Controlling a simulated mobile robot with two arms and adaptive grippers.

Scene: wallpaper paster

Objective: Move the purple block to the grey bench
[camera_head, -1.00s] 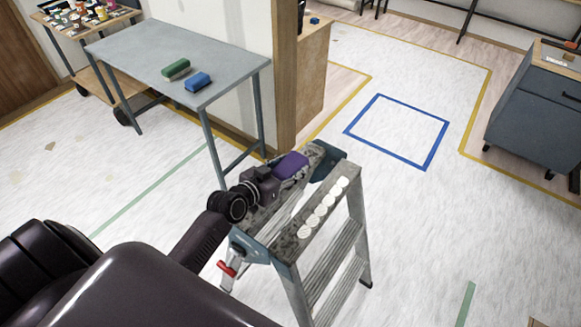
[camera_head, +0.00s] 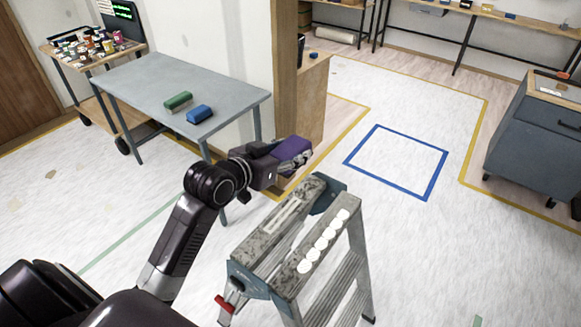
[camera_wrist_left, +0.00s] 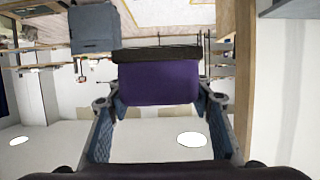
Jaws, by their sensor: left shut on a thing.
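The purple block (camera_head: 291,150) is held in my left gripper (camera_head: 287,158), raised above the stepladder (camera_head: 285,230) and apart from its top. In the left wrist view the purple block (camera_wrist_left: 160,82), with a dark strip along one edge, sits between the two fingers. The grey bench (camera_head: 150,75) stands at the upper left in the head view, left of and beyond the gripper. A green block (camera_head: 178,101) and a blue block (camera_head: 200,114) lie on it. My right gripper is not in view.
A wooden trolley (camera_head: 72,53) with small coloured items stands behind the bench. A wall corner with a wooden post (camera_head: 284,75) rises right of the bench. A grey cabinet (camera_head: 530,135) is at the right. The floor inside the blue square (camera_head: 397,160) is clear.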

